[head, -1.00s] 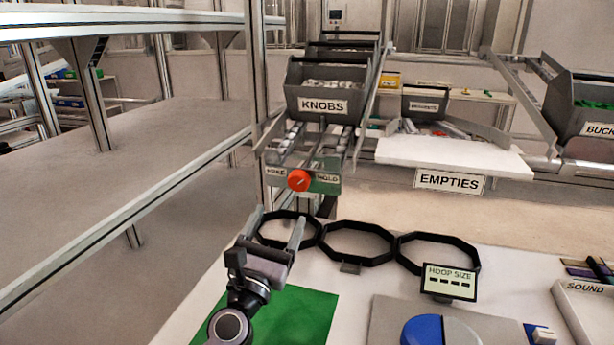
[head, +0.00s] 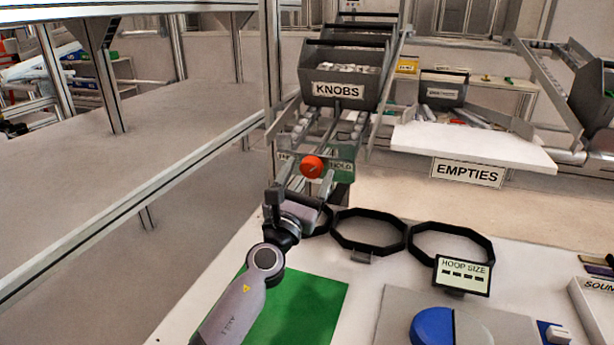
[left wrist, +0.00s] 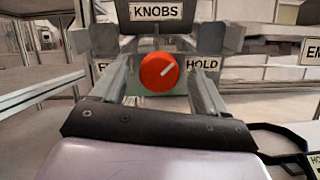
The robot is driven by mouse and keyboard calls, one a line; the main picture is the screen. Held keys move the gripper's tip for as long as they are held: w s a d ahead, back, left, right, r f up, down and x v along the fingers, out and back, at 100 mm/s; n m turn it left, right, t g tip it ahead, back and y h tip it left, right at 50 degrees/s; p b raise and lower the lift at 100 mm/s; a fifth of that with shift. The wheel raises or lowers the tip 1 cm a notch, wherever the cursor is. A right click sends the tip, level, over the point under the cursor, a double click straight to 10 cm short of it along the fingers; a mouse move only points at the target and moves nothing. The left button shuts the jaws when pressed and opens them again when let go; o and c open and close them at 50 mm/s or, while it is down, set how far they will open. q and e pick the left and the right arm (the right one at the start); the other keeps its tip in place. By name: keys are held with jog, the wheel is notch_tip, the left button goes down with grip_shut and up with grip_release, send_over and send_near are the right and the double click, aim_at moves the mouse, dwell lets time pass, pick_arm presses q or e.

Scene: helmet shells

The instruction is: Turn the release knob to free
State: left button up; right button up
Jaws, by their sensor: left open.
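The red round release knob (head: 313,166) sits on a green plate below the KNOBS bin. In the left wrist view, the knob (left wrist: 158,72) has a white line pointing up and right, toward the HOLD label (left wrist: 202,64). A label on the left side is mostly hidden behind a finger; only an F shows. My left gripper (head: 299,178) is open, in front of the knob. In the left wrist view its fingers (left wrist: 162,84) stand on either side of the knob, with a gap visible around it. My right gripper is not in view.
The KNOBS bin (head: 345,88) hangs above the knob on a metal chute frame. Black hoops (head: 368,247) lie on the white table below, near a HOOP SIZE display (head: 463,276). A metal post (head: 271,60) rises at the left. The EMPTIES shelf (head: 470,147) is at the right.

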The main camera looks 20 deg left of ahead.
pick_arm(q)
jog(key=c, duration=1.1)
jog(key=shift+o, duration=0.2)
jog(key=shift+n, duration=0.6)
jog(key=shift+n+y+b, duration=0.6)
jog(key=shift+n+y, duration=0.2)
jog(key=shift+n, duration=1.5)
jog(key=shift+n+y+b, duration=0.2)
jog(key=shift+n+y, duration=0.3)
jog(key=shift+n, duration=0.95)
jog(key=shift+n+y+b, duration=0.2)
jog(key=shift+n+y, duration=0.3)
jog(key=shift+n, duration=0.95)
jog(key=shift+d+n+g+y, duration=0.1)
jog(key=shift+n+g+y, duration=0.35)
jog(key=shift+n, duration=2.05)
jog(key=shift+n+g, duration=0.45)
jog(key=shift+n, duration=1.95)
